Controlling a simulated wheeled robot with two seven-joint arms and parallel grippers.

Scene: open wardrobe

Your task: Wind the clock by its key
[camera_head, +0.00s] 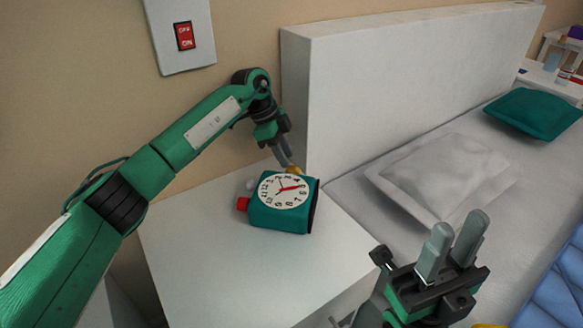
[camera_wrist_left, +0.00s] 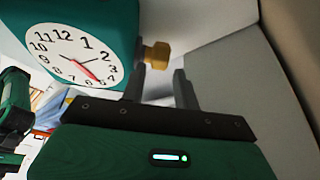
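The teal clock (camera_head: 264,217) sits on the white bedside table, its white dial (camera_head: 284,189) facing up toward the head camera. A red knob (camera_head: 242,204) sticks out on its left. The gold winding key (camera_head: 294,170) is on the clock's far side, partly hidden in the head view. In the left wrist view, the key (camera_wrist_left: 157,55) sticks out from the clock (camera_wrist_left: 124,22). My left gripper (camera_head: 289,163) reaches down beside the key. Its fingers (camera_wrist_left: 159,75) are apart, with the key close to their tips, nearer the left finger; contact is unclear. My right gripper (camera_head: 461,223) is open and empty.
The bedside table (camera_head: 190,250) has clear room left of and in front of the clock. A white headboard (camera_head: 370,85) stands close behind. The bed with a grey pillow (camera_head: 440,175) and teal cushion (camera_head: 533,112) is to the right. A switch (camera_head: 184,36) is on the wall.

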